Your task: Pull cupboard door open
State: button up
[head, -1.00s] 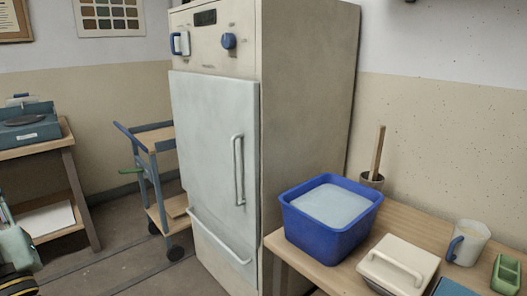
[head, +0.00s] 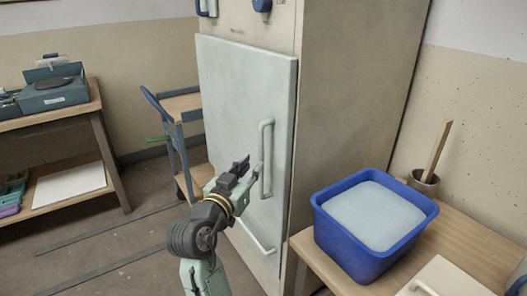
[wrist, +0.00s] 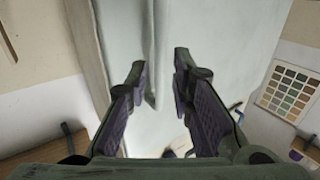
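The cupboard door (head: 235,90) is a pale panel on a tall cream cabinet and looks shut. Its upright bar handle (head: 266,150) is near the door's right edge. My gripper (head: 243,163) is just left of the handle in the head view, in front of the door. In the wrist view my gripper (wrist: 160,64) is open, with its two purple-padded fingers apart. The handle (wrist: 150,60) shows there between the fingertips, closer to the left one. I cannot tell whether a finger touches it.
A blue tub (head: 350,235) of pale glaze stands on the wooden table (head: 455,245) right of the cabinet. A trolley (head: 165,125) stands left of the cabinet. The floor before the door is open.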

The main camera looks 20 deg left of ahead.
aim_at(260, 157)
jog(key=w, duration=0.3)
jog(key=w+p, duration=0.1)
jog(key=w, duration=0.2)
jog(key=shift+w+d, duration=0.2)
jog(key=shift+w, duration=0.1)
grip_shut()
dwell(0.4)
